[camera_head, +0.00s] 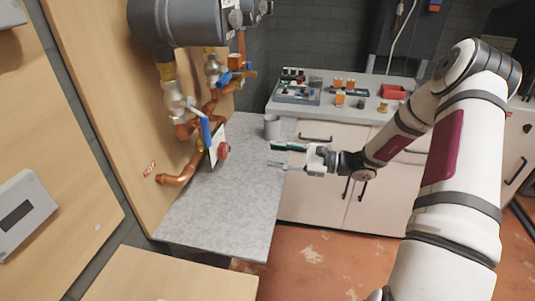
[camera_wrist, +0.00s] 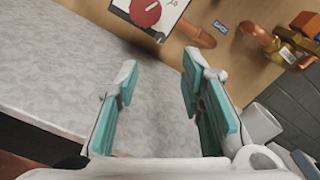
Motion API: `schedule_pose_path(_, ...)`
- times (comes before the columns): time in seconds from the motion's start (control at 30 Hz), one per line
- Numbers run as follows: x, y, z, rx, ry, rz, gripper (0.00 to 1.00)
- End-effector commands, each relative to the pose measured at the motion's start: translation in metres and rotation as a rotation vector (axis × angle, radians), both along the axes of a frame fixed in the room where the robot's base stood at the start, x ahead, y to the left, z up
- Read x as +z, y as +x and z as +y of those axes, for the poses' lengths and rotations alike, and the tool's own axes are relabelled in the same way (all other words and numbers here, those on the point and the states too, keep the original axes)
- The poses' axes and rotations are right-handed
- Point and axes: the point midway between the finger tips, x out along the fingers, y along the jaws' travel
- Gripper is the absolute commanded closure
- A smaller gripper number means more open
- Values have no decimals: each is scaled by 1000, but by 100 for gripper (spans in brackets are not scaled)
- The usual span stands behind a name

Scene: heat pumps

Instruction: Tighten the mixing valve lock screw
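The mixing valve shows as a round red knob (camera_head: 223,151) on a white plate, on copper pipework by the wooden panel. In the wrist view the red knob (camera_wrist: 145,12) and its plate are at the top, partly cut off by the frame. A small dark part (camera_wrist: 160,38) sits at the plate's lower edge; I cannot tell whether it is the lock screw. My gripper (camera_head: 274,156) is to the right of the knob, apart from it, above the grey worktop's right edge. In the wrist view its teal-padded fingers (camera_wrist: 160,78) are spread with nothing between them.
The grey worktop (camera_head: 225,215) is clear below the valve. A grey mug (camera_head: 271,127) stands at its back; it also shows right of my fingers in the wrist view (camera_wrist: 262,124). A blue-handled valve (camera_head: 206,132) is just left of the knob. Trays and small parts cover the back counter (camera_head: 350,108).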

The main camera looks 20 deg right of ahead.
Motion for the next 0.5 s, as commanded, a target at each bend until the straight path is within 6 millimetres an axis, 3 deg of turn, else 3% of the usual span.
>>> schedule_pose_path(0.3, -2, -4, -6, 4, -194, -262, 64)
schedule_pose_path(0.5, 1, 2, 2, 0, -214, -296, 64)
